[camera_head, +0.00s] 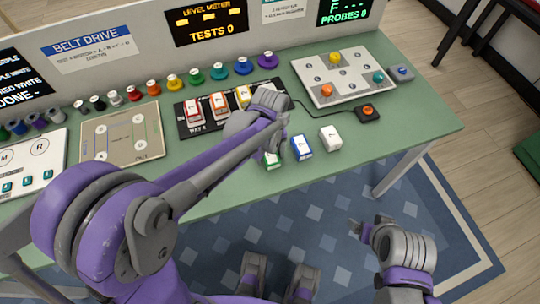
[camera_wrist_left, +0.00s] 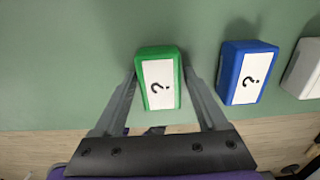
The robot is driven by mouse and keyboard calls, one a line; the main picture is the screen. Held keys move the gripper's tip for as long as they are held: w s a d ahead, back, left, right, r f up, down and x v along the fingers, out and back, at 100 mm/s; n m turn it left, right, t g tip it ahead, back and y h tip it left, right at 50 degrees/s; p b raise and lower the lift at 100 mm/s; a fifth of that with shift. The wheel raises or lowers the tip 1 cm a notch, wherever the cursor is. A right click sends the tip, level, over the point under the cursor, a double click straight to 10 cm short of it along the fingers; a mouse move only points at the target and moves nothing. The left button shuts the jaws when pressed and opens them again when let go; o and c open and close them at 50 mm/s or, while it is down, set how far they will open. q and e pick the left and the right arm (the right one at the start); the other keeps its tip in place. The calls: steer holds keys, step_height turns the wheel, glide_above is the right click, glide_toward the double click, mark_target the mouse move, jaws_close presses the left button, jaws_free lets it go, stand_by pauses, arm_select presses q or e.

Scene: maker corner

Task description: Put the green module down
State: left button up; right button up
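The green module (camera_wrist_left: 159,79), a small block with a white face and a question mark, is between the fingers of my left gripper (camera_wrist_left: 160,76). The fingers are close against its two sides. In the head view the module (camera_head: 271,159) is partly hidden by my left gripper (camera_head: 275,125), low at the table's near edge. I cannot tell whether its underside touches the table. My right gripper (camera_head: 362,230) is in front of the table over the rug, away from the modules; its finger gap is unclear.
A blue module (camera_head: 301,147) and a white module (camera_head: 330,138) stand just right of the green one. Behind is a black tray (camera_head: 186,127) with red, orange and yellow modules. A white board with knobs (camera_head: 318,93) lies at the back right. The green table (camera_head: 405,125) is bare at right.

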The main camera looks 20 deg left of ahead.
arm_select(q)
jaws_close()
steer(key=shift+r, duration=0.15)
